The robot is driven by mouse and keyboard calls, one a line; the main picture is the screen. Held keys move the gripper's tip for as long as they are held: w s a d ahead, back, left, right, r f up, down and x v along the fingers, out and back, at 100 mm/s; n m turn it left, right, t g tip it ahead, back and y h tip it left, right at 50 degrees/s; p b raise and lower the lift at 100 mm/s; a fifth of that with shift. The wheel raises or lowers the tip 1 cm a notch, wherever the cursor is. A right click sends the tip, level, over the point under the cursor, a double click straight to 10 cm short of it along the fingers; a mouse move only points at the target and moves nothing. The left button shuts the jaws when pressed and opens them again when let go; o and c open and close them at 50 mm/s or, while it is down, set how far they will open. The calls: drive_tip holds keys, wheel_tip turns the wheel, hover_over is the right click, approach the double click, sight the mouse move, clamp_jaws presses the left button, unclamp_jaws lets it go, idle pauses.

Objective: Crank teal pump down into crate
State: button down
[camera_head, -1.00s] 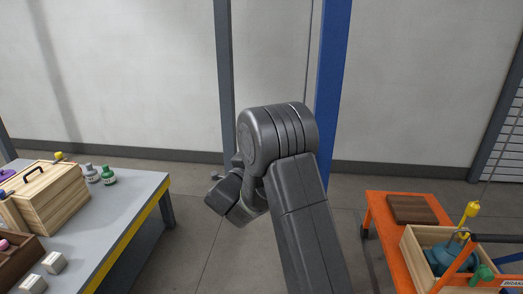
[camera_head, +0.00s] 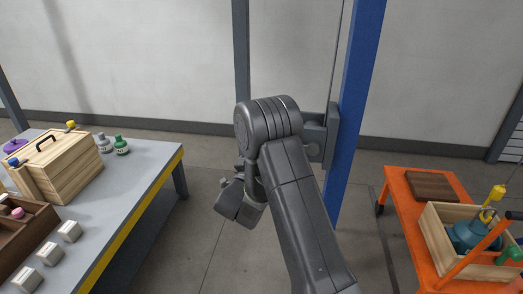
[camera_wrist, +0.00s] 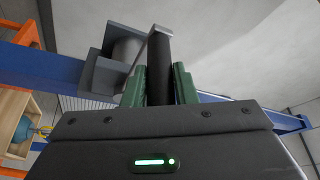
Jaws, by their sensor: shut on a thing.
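The teal pump (camera_head: 466,238) is upright inside the walls of the wooden crate (camera_head: 437,240) on the right. A yellow hook (camera_head: 497,192) with a line is at its top. I cannot tell whether it rests on the crate floor. Pump (camera_wrist: 21,131) and crate (camera_wrist: 11,101) also show at the left of the wrist view. In that view my gripper's green fingers (camera_wrist: 159,87) are shut around a black crank handle (camera_wrist: 160,66). The handle stands beside the grey winch housing (camera_wrist: 104,76) on the blue post (camera_head: 357,100). My arm hides the fingers in the head view.
The crate stands on an orange cart (camera_head: 407,222) with a brown board (camera_head: 433,185). At left, a grey table (camera_head: 128,196) holds a wooden box (camera_head: 72,170), bottles and white blocks. Floor between table and cart is clear.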

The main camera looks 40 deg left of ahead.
drive_tip(key=shift+w+d+f+n+t+y+b, duration=0.1)
drive_tip(key=shift+w+d+f+n+y+b, duration=0.1)
drive_tip(key=shift+f+n, duration=0.5)
drive_tip(key=shift+w+d+f+n+t+y+b, duration=0.15)
drive_tip(key=shift+f+n+y+b, duration=0.1)
drive_tip(key=shift+f+n, duration=0.4)
drive_tip(key=shift+w+d+f+n+t+y+b, duration=0.1)
drive_tip(key=shift+d+f+n+y+b, duration=0.1)
drive_tip(key=shift+f+n, duration=0.5)
drive_tip(key=shift+f, duration=0.15)
drive_tip(key=c, duration=1.6)
unclamp_jaws()
drive_tip(key=o, duration=0.4)
drive_tip(key=shift+w+d, duration=0.2)
drive_tip(key=shift+d, duration=0.05)
drive_tip(key=shift+o, duration=0.2)
drive_tip(key=b+v, duration=0.2)
drive_tip(key=v, duration=1.2)
drive_tip(key=shift+b, duration=0.3)
drive_tip(key=shift+a, duration=0.15)
